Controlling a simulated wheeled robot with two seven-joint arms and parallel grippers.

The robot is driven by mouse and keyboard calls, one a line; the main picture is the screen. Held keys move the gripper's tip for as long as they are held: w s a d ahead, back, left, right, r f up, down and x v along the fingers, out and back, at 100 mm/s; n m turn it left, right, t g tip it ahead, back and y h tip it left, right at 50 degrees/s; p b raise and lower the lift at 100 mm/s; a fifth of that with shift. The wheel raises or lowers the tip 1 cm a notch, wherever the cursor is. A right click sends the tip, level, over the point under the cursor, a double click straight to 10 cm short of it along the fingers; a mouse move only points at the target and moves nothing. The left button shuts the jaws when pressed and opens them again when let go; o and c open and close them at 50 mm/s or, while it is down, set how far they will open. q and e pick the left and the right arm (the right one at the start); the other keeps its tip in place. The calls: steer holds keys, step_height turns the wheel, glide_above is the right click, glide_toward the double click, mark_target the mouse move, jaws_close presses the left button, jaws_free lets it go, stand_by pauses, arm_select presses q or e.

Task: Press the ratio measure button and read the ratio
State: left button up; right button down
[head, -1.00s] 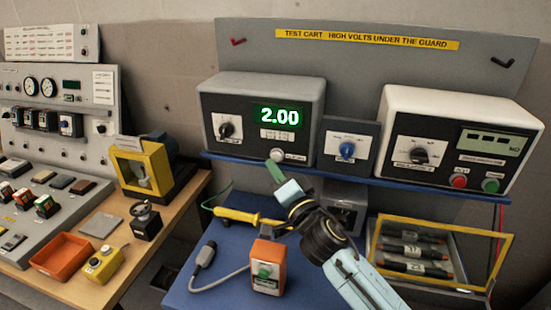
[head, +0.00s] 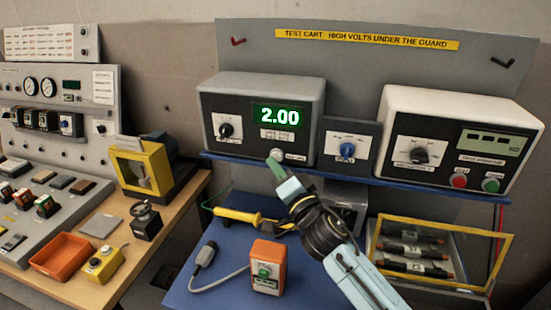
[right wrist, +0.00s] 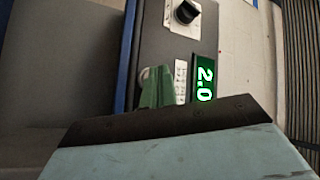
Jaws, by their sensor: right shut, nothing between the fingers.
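The ratio meter (head: 262,115) is a grey box with a black front on the blue shelf. Its green display (head: 278,116) reads 2.00. A pale round button (head: 277,154) sits low on its front, below the display. My right gripper (head: 273,163) is shut and empty, its green fingertips at or very near the button; contact cannot be told. In the right wrist view, the green fingers (right wrist: 157,88) partly cover the button (right wrist: 145,75), and the display (right wrist: 203,80) shows in part. My left gripper is not in view.
A blue-knobbed box (head: 350,145) and a white meter (head: 455,140) stand right of the ratio meter. Below are a yellow-handled tool (head: 238,215), an orange button box (head: 267,268) and a yellow-framed guard (head: 440,235). A control bench stands left.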

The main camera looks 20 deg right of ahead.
steer(key=shift+w+d, duration=0.2)
steer(key=shift+w, duration=0.1)
steer(key=shift+s, duration=0.1)
stand_by(0.4)
steer(key=shift+s+a, duration=0.5)
steer(key=shift+s, duration=0.15)
steer(key=shift+s+a+p, duration=0.2)
steer(key=shift+s+a, duration=0.35)
steer(key=shift+s, duration=0.3)
steer(key=shift+s+a+p, duration=0.15)
steer(key=shift+s+a, duration=0.4)
steer(key=shift+s, duration=0.25)
steer(key=shift+s+a+p, duration=0.2)
steer(key=shift+s+a, duration=0.35)
steer(key=shift+s, duration=0.3)
